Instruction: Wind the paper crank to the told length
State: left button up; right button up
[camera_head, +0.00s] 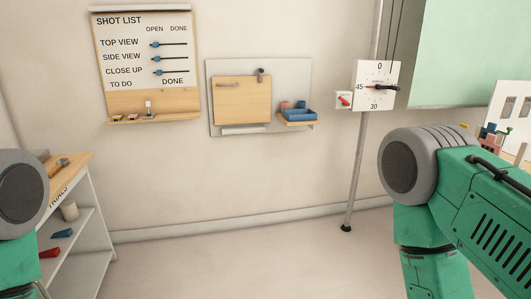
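A white dial box (376,86) hangs on a pole right of centre, marked 0 at the top, 45 at the left and 30 at the bottom. A dark pointer or handle (388,87) lies nearly level across its face, with its dark end at the right; whether this is the crank I cannot tell. A small white box with a red lever (344,100) sits just left of the dial. A pale green sheet (468,55), seemingly the paper, hangs at the upper right; its lower edge shows. Both my grippers are out of view; only arm parts show at both sides.
A shelf unit (78,225) stands at left. Open floor lies between it and the pole (357,170).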

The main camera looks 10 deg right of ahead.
aim_at(377, 87)
jog(key=i+l+z, duration=0.15)
jog(key=i+z, duration=0.2)
jog(key=i, duration=0.15)
jog(key=i+z, duration=0.4)
jog(key=i+j+z, duration=0.15)
jog(key=i+z, duration=0.2)
jog(key=i, duration=0.25)
jog(key=i+j+z, duration=0.4)
jog(key=i+l+z, duration=0.1)
jog(key=i, duration=0.35)
jog(key=i+l+z, duration=0.15)
jog(key=i, duration=0.3)
jog(key=i+l+z, duration=0.1)
jog(key=i+l, duration=0.15)
jog(key=i, duration=0.25)
